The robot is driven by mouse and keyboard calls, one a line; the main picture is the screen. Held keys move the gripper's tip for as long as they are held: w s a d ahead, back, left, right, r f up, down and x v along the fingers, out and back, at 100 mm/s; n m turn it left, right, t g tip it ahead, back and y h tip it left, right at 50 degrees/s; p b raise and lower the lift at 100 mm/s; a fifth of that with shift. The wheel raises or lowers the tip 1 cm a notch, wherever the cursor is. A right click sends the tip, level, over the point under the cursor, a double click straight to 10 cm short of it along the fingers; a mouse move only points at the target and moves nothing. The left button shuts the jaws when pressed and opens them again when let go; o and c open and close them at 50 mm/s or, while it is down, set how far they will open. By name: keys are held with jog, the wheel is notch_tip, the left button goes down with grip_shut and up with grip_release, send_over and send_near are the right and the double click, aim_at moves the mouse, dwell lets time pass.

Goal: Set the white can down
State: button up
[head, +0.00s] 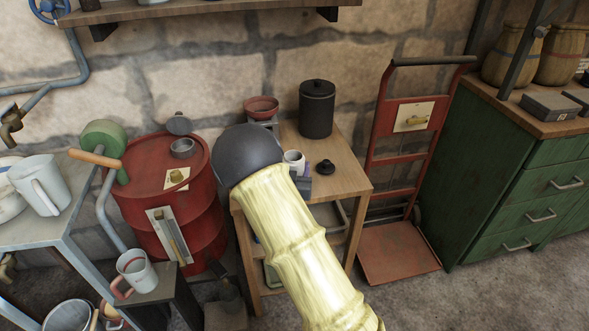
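A small white can (294,158), open at the top with a dark inside, shows just right of my arm's dark round joint, over the small wooden table (346,178). My arm hides its lower part, so I cannot tell whether it stands on the table or is held above it. A small blue-grey block shape shows just below it, partly covered by my arm; I cannot tell what it is. I cannot make out my gripper's fingers; my arm covers the area around the can's left and lower sides.
On the wooden table are a dark lidded canister (316,110), a small black knobbed piece (325,167) and a reddish bowl on a scale (262,106). A red drum (155,180) stands left, a red hand truck (402,150) right. The table's right front corner is clear.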

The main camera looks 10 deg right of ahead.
jog(key=shift+f, duration=0.1)
jog(key=shift+f, duration=0.1)
jog(key=o, duration=1.6)
jog(key=shift+r, duration=0.25)
jog(key=v, duration=1.2)
jog(key=shift+w, duration=0.1)
